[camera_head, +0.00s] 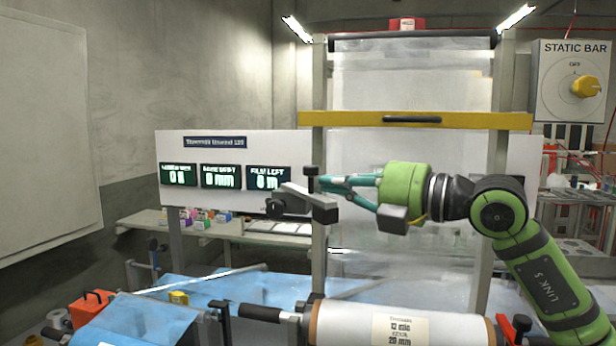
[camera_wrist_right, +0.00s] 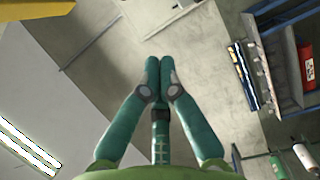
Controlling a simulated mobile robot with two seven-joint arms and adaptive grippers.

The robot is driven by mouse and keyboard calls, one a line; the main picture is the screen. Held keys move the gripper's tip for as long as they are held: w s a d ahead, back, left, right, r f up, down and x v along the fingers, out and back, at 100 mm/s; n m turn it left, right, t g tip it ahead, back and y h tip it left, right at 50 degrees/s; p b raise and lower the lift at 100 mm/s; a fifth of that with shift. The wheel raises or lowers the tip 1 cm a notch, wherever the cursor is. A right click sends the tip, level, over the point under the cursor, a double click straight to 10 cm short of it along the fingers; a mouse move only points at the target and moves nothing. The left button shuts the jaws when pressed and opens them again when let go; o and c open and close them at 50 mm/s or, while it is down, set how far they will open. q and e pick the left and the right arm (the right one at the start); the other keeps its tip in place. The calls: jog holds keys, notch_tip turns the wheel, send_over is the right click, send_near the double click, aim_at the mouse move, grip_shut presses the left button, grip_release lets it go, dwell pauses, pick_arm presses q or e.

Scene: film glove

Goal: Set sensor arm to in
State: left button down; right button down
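The sensor arm (camera_head: 303,196) is a dark grey bar on the upright post left of the film web, with a round black part at its left end and an upright black knob (camera_head: 311,174) at its right. My right gripper (camera_head: 324,184) reaches in from the right, its teal fingertips beside the knob; I cannot tell whether they touch it. In the right wrist view the fingers of this gripper (camera_wrist_right: 160,66) are together, with nothing visible between them. The knob does not show there. My left gripper is not in view.
A yellow crossbar (camera_head: 420,119) spans the frame above my right gripper. A film roll (camera_head: 335,322) lies below. A panel with displays (camera_head: 220,177) stands behind at left. A static bar box (camera_head: 561,58) with a yellow knob is at upper right. An orange toolbox (camera_head: 88,306) sits lower left.

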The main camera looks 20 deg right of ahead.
aim_at(312, 176)
jog(key=p+x, duration=0.5)
jog(key=x, duration=0.4)
jog(key=d, duration=0.2)
jog(key=d+p, duration=0.1)
jog(key=d, duration=0.1)
jog(key=shift+w+d+f, duration=0.1)
jog(key=shift+w, duration=0.4)
jog(key=shift+d+n+g+y, duration=0.25)
jog(key=shift+n+g+y, duration=0.05)
jog(key=shift+n+y, duration=0.1)
